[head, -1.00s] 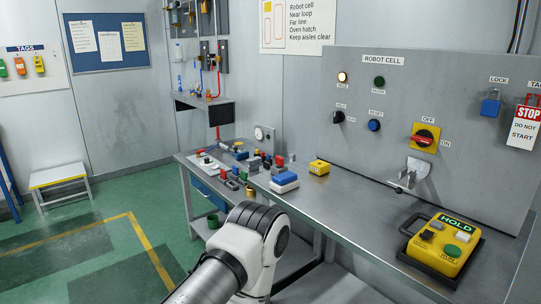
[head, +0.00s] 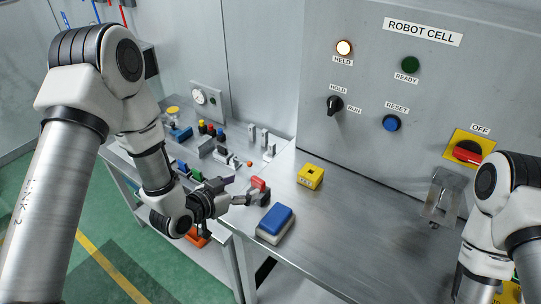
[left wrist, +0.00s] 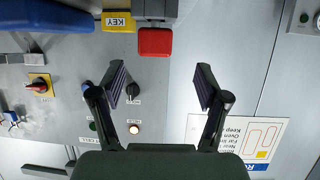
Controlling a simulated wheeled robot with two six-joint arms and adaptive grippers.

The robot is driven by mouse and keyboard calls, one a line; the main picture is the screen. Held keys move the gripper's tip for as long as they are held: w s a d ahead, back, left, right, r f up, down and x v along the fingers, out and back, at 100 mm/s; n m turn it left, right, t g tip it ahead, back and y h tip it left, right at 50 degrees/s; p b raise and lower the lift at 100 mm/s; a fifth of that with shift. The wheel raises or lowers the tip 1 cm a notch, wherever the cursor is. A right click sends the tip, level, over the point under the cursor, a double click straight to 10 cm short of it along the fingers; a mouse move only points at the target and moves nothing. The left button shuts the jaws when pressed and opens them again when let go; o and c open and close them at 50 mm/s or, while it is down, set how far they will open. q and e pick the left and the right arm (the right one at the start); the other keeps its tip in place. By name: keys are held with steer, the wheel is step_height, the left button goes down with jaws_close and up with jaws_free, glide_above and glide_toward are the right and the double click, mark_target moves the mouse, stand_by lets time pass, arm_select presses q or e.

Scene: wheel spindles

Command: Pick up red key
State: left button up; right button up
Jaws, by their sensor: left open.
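The red key (head: 258,183) is a small red block on a dark grey base (head: 262,198), standing on the steel bench. In the left wrist view the red key (left wrist: 155,42) and its grey base (left wrist: 154,9) lie just past the fingertips, roughly between the two fingers. My left gripper (head: 236,191) is open and empty, close to the left of the key in the head view. The wrist view also shows the spread fingers (left wrist: 161,86). My right arm shows at the right edge; its gripper is out of view.
A blue and white block (head: 276,222) and a yellow block (head: 311,177), labelled KEY in the wrist view (left wrist: 118,21), stand near the red key. Several small parts crowd the bench behind my left gripper. The bench right of the yellow block is clear up to the panel (head: 372,120).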

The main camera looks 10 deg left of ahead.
mark_target(256, 181)
arm_select(q)
steer(key=shift+w+d+f+p, duration=0.1)
steer(key=shift+w+d+p, duration=0.2)
steer(key=shift+w+d, duration=0.4)
steer(key=shift+w+d+f+p, duration=0.1)
steer(key=shift+w+d+p, duration=0.2)
steer(key=shift+w+p, duration=0.65)
steer(key=shift+w+d+f+p, duration=0.2)
steer(key=shift+w+f, duration=0.25)
steer(key=shift+w, duration=0.1)
steer(key=shift+w+d+f+p, duration=0.15)
steer(key=shift+w+d+f, duration=0.05)
steer(key=shift+w+f, duration=0.25)
steer(key=shift+w+d+f, duration=0.1)
steer(key=shift+w+d, duration=0.05)
steer(key=shift+w, duration=0.05)
steer(key=shift+s, duration=0.25)
steer(key=c, duration=1)
steer(key=shift+c, duration=1.2)
arm_select(e)
steer(key=r, duration=0.1)
steer(key=s+r, duration=0.1)
steer(key=r, duration=0.1)
steer(key=shift+a+r, duration=0.1)
steer(key=shift+r, duration=0.15)
